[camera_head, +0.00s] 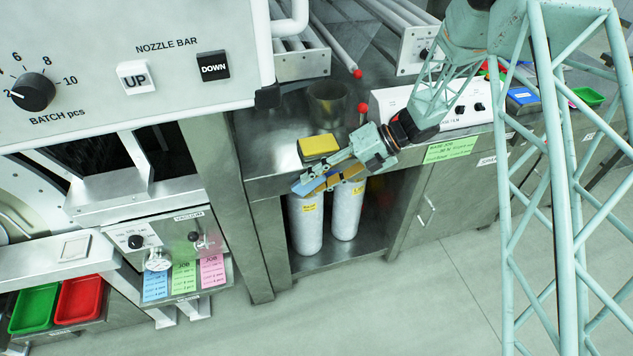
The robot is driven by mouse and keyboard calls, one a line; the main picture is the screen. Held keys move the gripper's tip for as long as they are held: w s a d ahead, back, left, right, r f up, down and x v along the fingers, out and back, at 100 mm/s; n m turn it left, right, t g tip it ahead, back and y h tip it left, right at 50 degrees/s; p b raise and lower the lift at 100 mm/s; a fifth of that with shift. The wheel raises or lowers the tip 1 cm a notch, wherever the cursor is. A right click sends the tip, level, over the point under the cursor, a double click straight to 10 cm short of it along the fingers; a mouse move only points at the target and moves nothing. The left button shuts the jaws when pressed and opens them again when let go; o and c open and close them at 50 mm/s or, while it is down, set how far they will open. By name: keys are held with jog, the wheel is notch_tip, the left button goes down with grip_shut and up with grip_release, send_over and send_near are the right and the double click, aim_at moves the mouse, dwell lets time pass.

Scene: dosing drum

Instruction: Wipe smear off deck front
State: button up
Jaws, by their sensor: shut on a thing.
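My gripper (322,180) is at the front edge of the steel deck (275,158), pointing left. It is shut on a blue thing (314,184), perhaps a cloth, at its fingertips; the fingers partly hide it. The blue thing overlaps the deck's front face in the picture; I cannot tell whether it touches. A yellow block (318,147), like a sponge, lies on the deck just behind the gripper. I cannot make out a smear; the gripper hides part of the deck front.
A steel cup (328,103) stands at the back of the deck. Two pale cylinders (306,225) stand on the shelf below. A white control box (455,112) and a red-knobbed lever (362,107) are near my arm. A large white panel (130,50) fills the upper left.

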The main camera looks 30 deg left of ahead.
aim_at(326, 179)
jog(key=shift+w+a, duration=0.1)
dwell(0.3)
jog(key=shift+w+d+p, duration=0.5)
jog(key=shift+w+d, duration=0.65)
jog(key=shift+w, duration=0.2)
jog(key=shift+w, duration=0.1)
jog(key=shift+o, duration=0.2)
jog(key=shift+w+d+p, duration=0.25)
jog(key=shift+w+d, duration=0.25)
jog(key=shift+w, duration=0.2)
jog(key=shift+w+d+p, duration=0.25)
jog(key=shift+w+d, duration=0.25)
jog(key=shift+w, duration=0.15)
jog(key=shift+w, duration=0.1)
jog(key=shift+w+d+p, duration=0.45)
jog(key=shift+w+d, duration=0.75)
jog(key=shift+c, duration=0.2)
